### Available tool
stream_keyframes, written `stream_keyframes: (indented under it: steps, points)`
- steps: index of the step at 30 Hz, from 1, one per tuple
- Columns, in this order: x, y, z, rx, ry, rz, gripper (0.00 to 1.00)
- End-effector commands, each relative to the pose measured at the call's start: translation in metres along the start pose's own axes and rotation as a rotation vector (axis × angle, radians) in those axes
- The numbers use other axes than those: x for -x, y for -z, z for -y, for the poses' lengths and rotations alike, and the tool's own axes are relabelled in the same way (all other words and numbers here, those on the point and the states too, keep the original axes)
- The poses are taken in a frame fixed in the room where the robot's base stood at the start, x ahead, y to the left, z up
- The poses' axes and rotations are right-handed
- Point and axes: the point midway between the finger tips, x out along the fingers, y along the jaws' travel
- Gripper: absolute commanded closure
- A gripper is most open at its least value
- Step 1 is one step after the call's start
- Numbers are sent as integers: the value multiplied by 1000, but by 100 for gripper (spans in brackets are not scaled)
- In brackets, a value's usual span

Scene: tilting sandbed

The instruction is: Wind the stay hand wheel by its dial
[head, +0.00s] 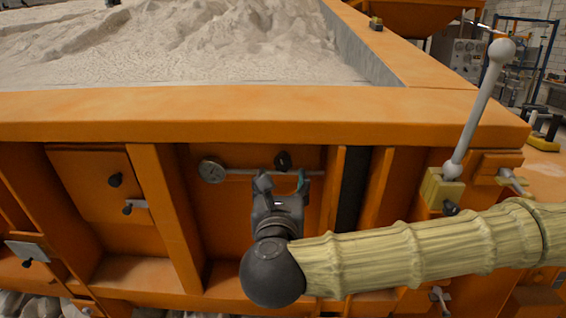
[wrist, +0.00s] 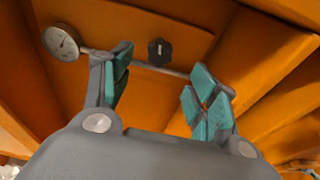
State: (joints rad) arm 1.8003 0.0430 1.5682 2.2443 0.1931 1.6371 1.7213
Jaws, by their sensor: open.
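The small black hand wheel (head: 283,161) sits on the orange side panel of the sandbed, in front of my gripper. It also shows in the wrist view (wrist: 160,51) as a lobed black knob with a pale mark on its face. The round dial (head: 212,170) is left of it, at the left end of a thin grey rod; it also shows in the wrist view (wrist: 61,42). My gripper (head: 281,182) is open, with its teal-padded fingers (wrist: 158,88) apart. In the wrist view the hand wheel appears between and beyond the fingertips, with no visible contact.
Orange ribs (head: 163,210) stand out on both sides of the recessed panel. The orange top rim (head: 240,113) overhangs above. A grey lever with a ball end (head: 473,115) rises at the right. Small black knobs (head: 115,180) stick out at the left.

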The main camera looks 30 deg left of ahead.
Motion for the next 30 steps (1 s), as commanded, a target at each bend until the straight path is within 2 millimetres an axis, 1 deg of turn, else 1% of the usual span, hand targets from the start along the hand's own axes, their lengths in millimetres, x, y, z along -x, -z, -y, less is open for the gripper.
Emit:
stream_keyframes:
  steps: [1,9,15,21,29,30]
  points:
    - [-9,-4,0,1,2,0,41]
    - [-53,-3,0,2,2,-1,41]
    - [-76,-1,0,3,-1,-1,41]
    - [-85,0,-1,2,-2,-1,41]
    - [-86,1,0,3,-2,-1,41]
    - [-86,1,0,3,-2,-1,44]
